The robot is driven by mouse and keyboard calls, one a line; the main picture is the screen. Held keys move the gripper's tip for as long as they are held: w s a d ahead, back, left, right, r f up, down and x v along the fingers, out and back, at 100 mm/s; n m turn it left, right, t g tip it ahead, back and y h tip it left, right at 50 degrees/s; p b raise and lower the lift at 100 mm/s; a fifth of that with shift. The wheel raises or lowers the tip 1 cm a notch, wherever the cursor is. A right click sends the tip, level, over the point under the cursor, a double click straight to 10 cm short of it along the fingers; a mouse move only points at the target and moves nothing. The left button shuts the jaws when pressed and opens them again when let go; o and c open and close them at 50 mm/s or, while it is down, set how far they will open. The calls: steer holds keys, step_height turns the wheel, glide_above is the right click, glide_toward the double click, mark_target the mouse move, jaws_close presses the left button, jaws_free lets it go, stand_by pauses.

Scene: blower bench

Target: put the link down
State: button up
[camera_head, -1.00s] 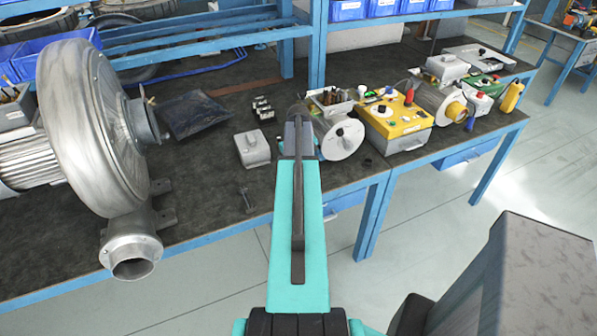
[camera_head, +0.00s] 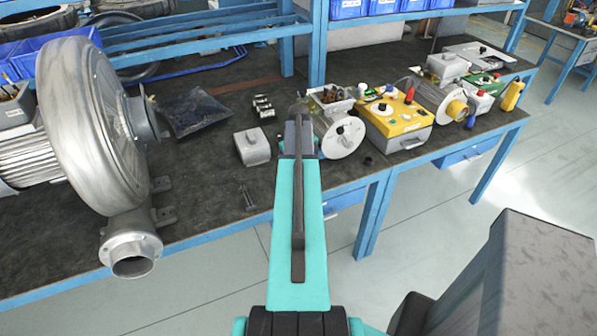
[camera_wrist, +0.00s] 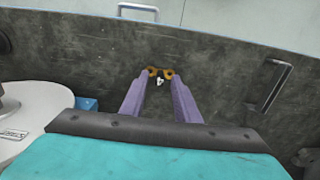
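In the wrist view my gripper (camera_wrist: 160,76) reaches out over the dark bench top with two purple fingers, a small gap between them. A small brass-coloured link (camera_wrist: 168,73) shows at the fingertips as two rounded, ring-like ends, one at each finger. A tiny pale spot shows between them. The fingers appear shut on the link. Whether the link touches the bench is too small to tell. In the head view my arm hides the gripper tips and the link.
The bench (camera_head: 200,205) is bare near its front edge, apart from a small metal piece (camera_head: 247,197). A grey box (camera_head: 252,147) stands left of my arm. A white disc (camera_head: 343,138) and a yellow control box (camera_head: 397,118) stand right. A large blower (camera_head: 90,125) fills the left.

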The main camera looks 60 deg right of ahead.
step_height(320, 180, up, 13)
steer(key=b, duration=0.3)
steer(key=shift+f, duration=0.2)
stand_by(0.5)
steer(key=shift+s, duration=0.15)
stand_by(0.7)
